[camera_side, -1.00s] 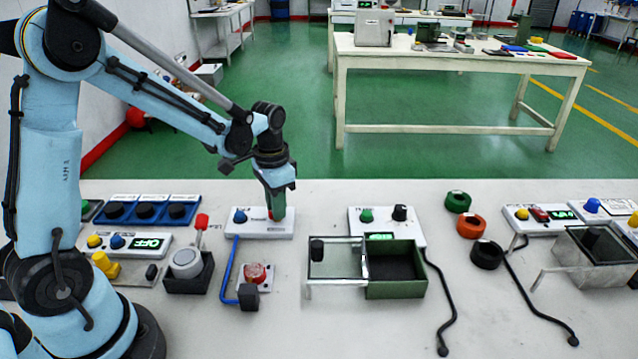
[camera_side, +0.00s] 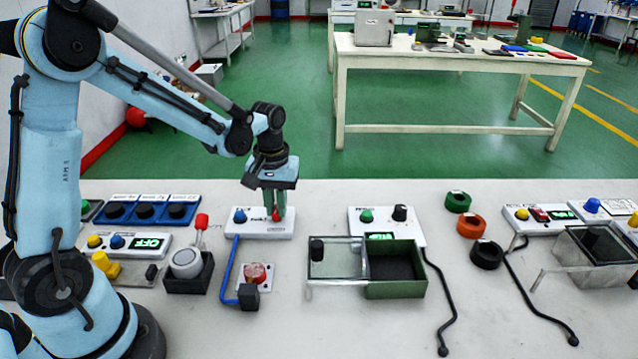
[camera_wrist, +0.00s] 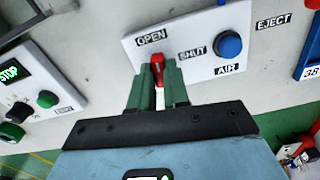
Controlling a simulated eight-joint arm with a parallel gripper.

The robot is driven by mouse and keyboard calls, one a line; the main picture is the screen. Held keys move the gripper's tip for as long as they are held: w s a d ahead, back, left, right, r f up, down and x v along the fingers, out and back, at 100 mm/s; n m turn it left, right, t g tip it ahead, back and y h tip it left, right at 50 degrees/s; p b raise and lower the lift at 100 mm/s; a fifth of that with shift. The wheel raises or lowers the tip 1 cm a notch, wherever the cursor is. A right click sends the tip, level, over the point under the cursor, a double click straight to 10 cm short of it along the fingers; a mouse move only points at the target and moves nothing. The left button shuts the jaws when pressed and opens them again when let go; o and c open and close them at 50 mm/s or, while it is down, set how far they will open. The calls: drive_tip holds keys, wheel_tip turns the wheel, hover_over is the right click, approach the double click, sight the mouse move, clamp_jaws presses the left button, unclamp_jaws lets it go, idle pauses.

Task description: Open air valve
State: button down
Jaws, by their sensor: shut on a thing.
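The air valve is a white panel (camera_side: 258,231) with a blue knob (camera_side: 239,215) and a red lever (camera_side: 276,216). In the wrist view the panel (camera_wrist: 196,72) carries the labels OPEN, SHUT and AIR. The red lever (camera_wrist: 157,66) stands by the OPEN label, and the blue knob (camera_wrist: 228,44) is to its right. My gripper (camera_side: 275,210) points down over the panel's right part, its green fingers closed on the lever from both sides. In the wrist view my gripper (camera_wrist: 157,82) partly hides the lever's foot.
A blue pipe (camera_side: 230,268) runs from the panel toward a red button box (camera_side: 258,277). A grey knob with a red handle (camera_side: 189,260) stands to the left. A panel with green and black knobs (camera_side: 387,219) and a green tray (camera_side: 395,290) are to the right.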

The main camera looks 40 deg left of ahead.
sight(276, 209)
drive_tip(key=shift+n, duration=0.6)
drive_tip(key=c, duration=1.1)
unclamp_jaws()
drive_tip(key=shift+r, duration=0.1)
wheel_tip(276, 209, up, 12)
